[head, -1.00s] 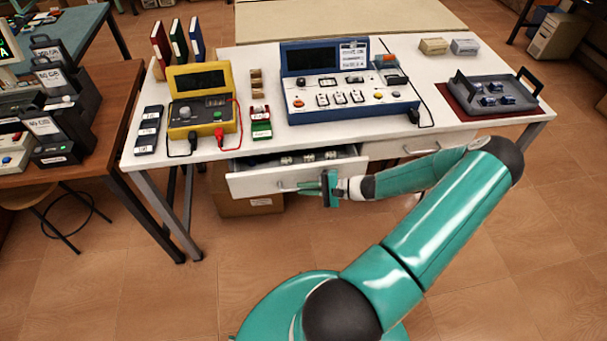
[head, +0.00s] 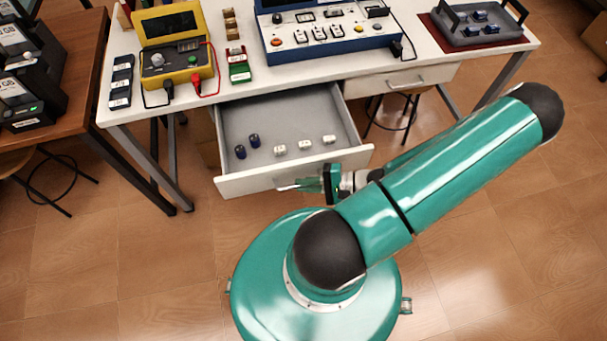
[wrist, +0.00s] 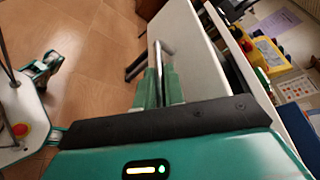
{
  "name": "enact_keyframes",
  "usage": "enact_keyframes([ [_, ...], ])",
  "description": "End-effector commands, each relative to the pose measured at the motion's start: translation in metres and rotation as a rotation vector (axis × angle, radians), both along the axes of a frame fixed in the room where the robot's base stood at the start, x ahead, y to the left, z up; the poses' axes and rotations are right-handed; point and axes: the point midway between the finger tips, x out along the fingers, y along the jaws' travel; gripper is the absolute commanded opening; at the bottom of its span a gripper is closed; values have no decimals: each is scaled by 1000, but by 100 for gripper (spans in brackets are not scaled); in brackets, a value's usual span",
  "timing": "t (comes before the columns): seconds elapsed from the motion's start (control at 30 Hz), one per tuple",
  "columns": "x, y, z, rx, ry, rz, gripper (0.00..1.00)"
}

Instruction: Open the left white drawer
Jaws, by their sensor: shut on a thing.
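The left white drawer (head: 235,184) is pulled well out from under the white table in the head view. Its grey inside shows two dark blue cylinders (head: 247,146) and several small white blocks (head: 305,144). My gripper (head: 312,185) is at the drawer's front face and is shut on its metal bar handle (head: 290,187). In the wrist view the green fingers (wrist: 158,88) close around the handle (wrist: 164,47), beside the white drawer front (wrist: 200,75).
The right white drawer (head: 430,76) is shut. A yellow meter (head: 176,45), a blue console (head: 330,35) and a grey tray (head: 480,30) stand on the table (head: 270,75). Stools stand under the tables. The floor (head: 110,260) at the front left is clear.

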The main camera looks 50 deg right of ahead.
Motion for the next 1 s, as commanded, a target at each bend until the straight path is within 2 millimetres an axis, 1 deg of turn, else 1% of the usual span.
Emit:
enact_keyframes([
  [0.37, -1, 2, 1, 1, -2, 2, 0],
  [0.4, -1, 2, 1, 1, -2, 2, 17],
  [0.47, -1, 1, 1, 2, -2, 2, 28],
  [0.5, -1, 1, 0, 1, -1, 1, 32],
  [0.87, -1, 1, 0, 0, 0, 1, 32],
  [1.0, -6, -4, 1, -2, -1, 0, 32],
])
